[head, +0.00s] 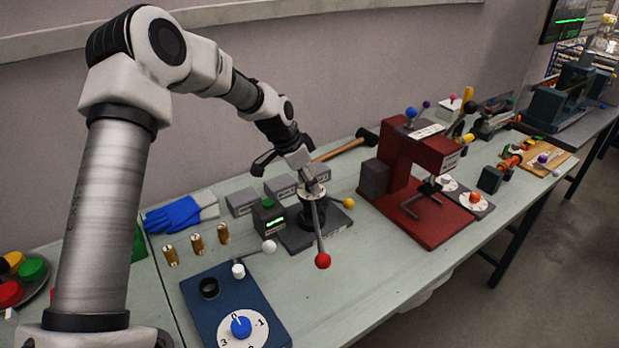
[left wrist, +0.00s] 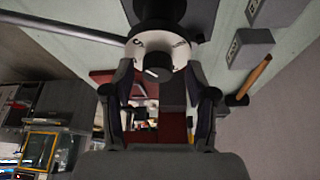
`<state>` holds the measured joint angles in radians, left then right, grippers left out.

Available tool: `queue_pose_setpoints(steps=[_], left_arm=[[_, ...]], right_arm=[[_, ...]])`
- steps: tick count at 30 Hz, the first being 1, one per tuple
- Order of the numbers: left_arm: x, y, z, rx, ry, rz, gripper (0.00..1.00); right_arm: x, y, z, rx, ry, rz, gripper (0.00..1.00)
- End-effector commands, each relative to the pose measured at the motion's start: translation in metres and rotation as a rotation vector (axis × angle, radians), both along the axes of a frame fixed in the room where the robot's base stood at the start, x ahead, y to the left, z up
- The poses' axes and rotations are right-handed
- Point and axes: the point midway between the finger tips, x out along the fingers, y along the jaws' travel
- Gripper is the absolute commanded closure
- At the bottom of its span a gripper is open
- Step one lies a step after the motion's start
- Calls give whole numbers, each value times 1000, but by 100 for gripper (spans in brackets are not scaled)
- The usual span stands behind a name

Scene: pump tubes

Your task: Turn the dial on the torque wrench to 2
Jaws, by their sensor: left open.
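The torque wrench appears to be the black upright post with a long metal bar (head: 319,232) ending in a red ball (head: 323,261). It stands on a dark base plate beside a small display box (head: 269,216). A white, marked dial (left wrist: 157,52) tops the post, with a small knob at its centre. My left gripper (head: 293,172) is over the dial, partly hiding it in the head view. In the left wrist view my left gripper (left wrist: 160,78) is open, one finger on each side of the dial. The dial's setting is too small to read. My right gripper is not in view.
A blue box with a blue-knobbed dial (head: 240,326) is nearest. Brass cylinders (head: 196,243) and blue gloves (head: 180,215) lie left. Grey blocks (head: 280,187) and a hammer (head: 345,147) are behind. A red press (head: 425,175) stands right. The table's front middle is clear.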

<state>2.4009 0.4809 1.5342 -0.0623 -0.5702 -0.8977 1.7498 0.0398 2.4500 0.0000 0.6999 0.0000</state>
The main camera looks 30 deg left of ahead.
Motion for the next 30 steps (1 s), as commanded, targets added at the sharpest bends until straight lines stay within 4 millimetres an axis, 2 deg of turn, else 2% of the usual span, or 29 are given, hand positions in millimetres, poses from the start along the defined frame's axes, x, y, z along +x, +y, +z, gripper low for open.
queue_pose_setpoints(steps=[7,8,12,30], left_arm=[[1,-1,-2,0,-2,0,43],[1,-1,-2,0,-2,0,50],[1,-1,-2,0,-1,0,100],[-1,-2,-5,-1,7,3,100]], right_arm=[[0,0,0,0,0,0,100],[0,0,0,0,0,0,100],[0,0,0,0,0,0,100],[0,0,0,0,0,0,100]])
